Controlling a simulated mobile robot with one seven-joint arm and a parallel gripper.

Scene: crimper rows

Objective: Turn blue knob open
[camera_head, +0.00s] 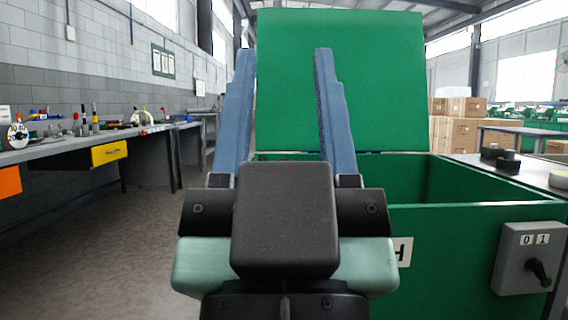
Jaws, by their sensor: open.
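My gripper (284,54) fills the middle of the head view, its two long blue fingers wide apart with nothing between them. The fingers point forward and up, in front of the green machine's raised lid. A black knob (540,270) sits on a grey switch box (510,240) marked 0 and 1, at the lower right. The box is on the front of the green machine (450,240). My gripper is well left of this knob and apart from it. I see no blue knob; my gripper and wrist hide part of the machine's front.
The green lid (340,80) stands open behind my gripper. A workbench (60,150) with tools and a yellow drawer (109,152) runs along the left wall. The floor (110,240) between bench and machine is clear. Cardboard boxes (455,130) stand at the back right.

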